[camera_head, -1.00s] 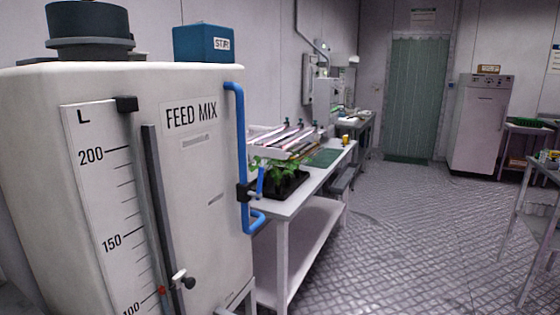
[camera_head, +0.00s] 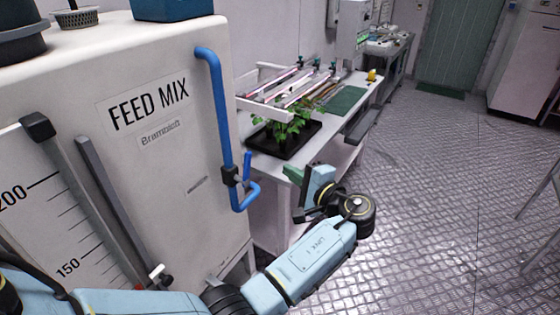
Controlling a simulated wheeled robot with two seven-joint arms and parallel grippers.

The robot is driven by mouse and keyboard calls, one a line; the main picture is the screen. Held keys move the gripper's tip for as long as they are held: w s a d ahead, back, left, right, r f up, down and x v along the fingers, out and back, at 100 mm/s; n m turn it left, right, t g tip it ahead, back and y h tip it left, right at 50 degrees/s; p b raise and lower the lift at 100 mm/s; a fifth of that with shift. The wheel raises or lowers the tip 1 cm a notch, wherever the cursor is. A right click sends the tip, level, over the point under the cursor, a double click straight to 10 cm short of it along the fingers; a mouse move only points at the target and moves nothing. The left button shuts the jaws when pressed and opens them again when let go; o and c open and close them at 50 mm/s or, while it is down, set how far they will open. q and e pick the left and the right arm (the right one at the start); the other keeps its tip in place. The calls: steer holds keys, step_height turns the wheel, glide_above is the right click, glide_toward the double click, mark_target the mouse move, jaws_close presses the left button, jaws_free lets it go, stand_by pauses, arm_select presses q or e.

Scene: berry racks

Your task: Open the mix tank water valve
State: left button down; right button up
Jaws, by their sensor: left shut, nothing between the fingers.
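The white mix tank (camera_head: 190,185), labelled FEED MIX, fills the left side. A blue water pipe (camera_head: 220,110) runs down its right edge and bends at the bottom. A black valve body (camera_head: 229,176) sits low on the pipe. Its small blue lever (camera_head: 247,168) points up, roughly alongside the pipe. My left arm crosses the bottom of the view. My left gripper (camera_head: 300,214) is to the right of the valve, apart from the lever in the picture, shut and empty. Its fingertips show only small and dark. My right gripper is not in view.
A white bench (camera_head: 262,172) stands behind the valve, with a black tray (camera_head: 290,147) of green plants and a sloped rack (camera_head: 268,112). A level scale (camera_head: 50,190) is on the tank front. The metal floor (camera_head: 430,190) at right is clear.

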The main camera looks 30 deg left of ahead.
arm_select(q)
steer(key=a+p, duration=0.3)
steer(key=a, duration=0.6)
steer(key=shift+s+p, duration=0.25)
steer(key=shift+p, duration=0.05)
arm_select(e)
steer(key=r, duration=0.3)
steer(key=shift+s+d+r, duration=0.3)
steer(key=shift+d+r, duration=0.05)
arm_select(q)
steer(key=shift+d, duration=0.1)
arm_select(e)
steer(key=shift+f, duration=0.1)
